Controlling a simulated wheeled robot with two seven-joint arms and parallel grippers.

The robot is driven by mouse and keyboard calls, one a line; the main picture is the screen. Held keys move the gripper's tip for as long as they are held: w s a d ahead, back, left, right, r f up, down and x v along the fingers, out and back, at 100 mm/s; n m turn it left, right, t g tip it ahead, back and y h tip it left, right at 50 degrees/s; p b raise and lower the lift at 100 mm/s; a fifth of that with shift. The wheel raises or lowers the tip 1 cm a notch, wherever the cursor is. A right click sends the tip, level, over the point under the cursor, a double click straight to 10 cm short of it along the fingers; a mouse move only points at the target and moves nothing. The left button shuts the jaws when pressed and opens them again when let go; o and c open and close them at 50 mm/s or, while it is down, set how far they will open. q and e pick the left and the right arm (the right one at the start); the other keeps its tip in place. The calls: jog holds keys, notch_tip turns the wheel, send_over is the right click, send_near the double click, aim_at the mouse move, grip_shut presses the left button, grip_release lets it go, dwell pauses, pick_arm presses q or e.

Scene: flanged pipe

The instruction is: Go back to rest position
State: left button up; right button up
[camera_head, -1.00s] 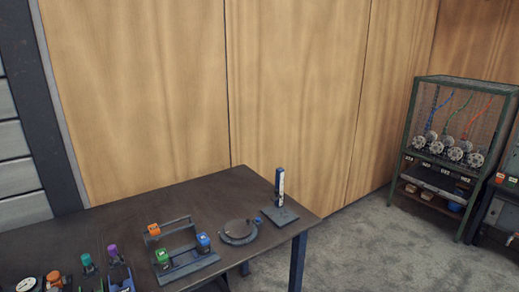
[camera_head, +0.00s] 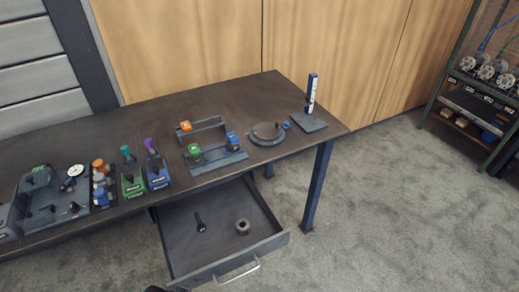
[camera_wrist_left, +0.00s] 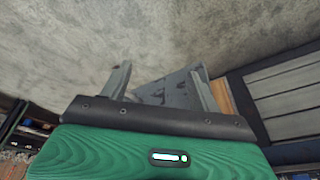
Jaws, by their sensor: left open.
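My left gripper (camera_wrist_left: 160,82) shows in the left wrist view, with its two fingers spread wide apart and nothing held between them. A grey surface with small dark items (camera_wrist_left: 176,88) shows beyond the fingers; I cannot tell which part of the scene it is. In the head view neither gripper shows clearly; only a small dark shape is cut off at the bottom edge, and I cannot tell what it is. My right gripper is not in view.
The dark workbench (camera_head: 245,96) has an open drawer (camera_head: 272,243) jutting out, holding a dark bolt-like part (camera_head: 200,222) and a ring-shaped part (camera_head: 243,227). Bench tools stand along the top, with a blue-and-white upright gauge (camera_head: 311,92) near the right end. A green rack (camera_head: 450,75) stands right; carpet between is clear.

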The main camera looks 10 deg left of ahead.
pick_arm(q)
jog(key=s+f+g, duration=0.1)
jog(key=s+f, duration=0.1)
jog(key=f, duration=1.2)
jog(key=s+f, duration=0.2)
jog(key=f, duration=1.1)
jog(key=s+a+f, duration=0.2)
jog(key=s+f, duration=0.6)
jog(key=s, duration=0.1)
jog(key=s+a+f+g+b, duration=0.1)
jog(key=s+f, duration=0.7)
jog(key=shift+s+a+f, duration=0.35)
